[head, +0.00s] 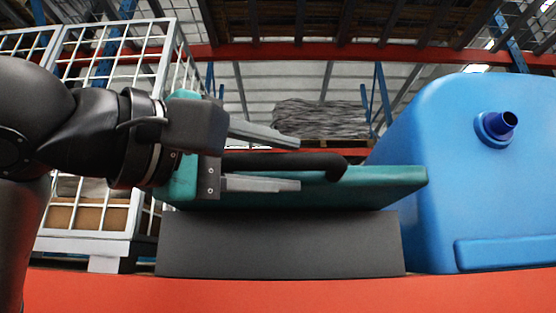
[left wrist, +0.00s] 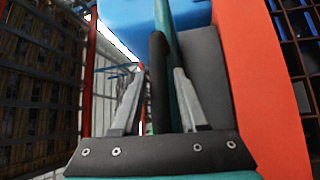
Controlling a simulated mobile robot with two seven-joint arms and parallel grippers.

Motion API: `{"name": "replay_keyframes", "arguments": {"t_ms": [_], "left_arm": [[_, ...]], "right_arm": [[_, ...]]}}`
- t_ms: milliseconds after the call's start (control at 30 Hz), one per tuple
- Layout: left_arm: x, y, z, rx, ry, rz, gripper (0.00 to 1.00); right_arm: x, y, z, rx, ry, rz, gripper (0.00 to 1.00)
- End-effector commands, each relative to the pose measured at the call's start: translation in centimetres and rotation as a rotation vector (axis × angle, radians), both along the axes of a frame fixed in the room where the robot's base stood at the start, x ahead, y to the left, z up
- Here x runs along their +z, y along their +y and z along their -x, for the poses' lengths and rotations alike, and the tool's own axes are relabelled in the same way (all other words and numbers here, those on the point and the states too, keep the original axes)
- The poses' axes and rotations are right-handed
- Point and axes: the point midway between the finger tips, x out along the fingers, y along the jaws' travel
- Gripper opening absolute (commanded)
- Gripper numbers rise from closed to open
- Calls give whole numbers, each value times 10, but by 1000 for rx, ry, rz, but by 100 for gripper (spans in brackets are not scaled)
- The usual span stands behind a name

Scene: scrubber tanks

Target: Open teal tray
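The teal tray (head: 390,182) shows in the head view as a flat teal slab lying above a dark grey block. In the left wrist view the fingers (left wrist: 159,71) are spread apart. The black handle (left wrist: 157,85) lies between them, and the teal tray (left wrist: 166,25) runs beside it. I cannot tell whether either finger touches the handle. My right gripper is not in view.
A large blue tank (head: 450,170) with a dark blue spout stands at the right. The dark grey block (head: 280,243) sits behind an orange-red surface (head: 280,292). A white wire cage (head: 134,195) stands at the left, with warehouse racks behind.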

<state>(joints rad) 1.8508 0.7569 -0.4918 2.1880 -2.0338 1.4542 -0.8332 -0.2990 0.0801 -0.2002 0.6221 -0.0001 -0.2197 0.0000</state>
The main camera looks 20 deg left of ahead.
Motion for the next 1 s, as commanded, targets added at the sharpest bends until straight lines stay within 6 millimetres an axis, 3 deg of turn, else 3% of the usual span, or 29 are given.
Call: {"name": "replay_keyframes", "arguments": {"t_ms": [100, 567, 767, 1000], "left_arm": [[0, 0, 0, 0, 0, 0, 55], [0, 2, 2, 1, -2, 1, 55], [-5, 15, 26, 2, -6, 2, 55], [-12, 44, 77, 4, -6, 4, 55]], "right_arm": [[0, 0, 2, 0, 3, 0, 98], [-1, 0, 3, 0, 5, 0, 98], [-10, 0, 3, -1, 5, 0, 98], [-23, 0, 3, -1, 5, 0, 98]]}}
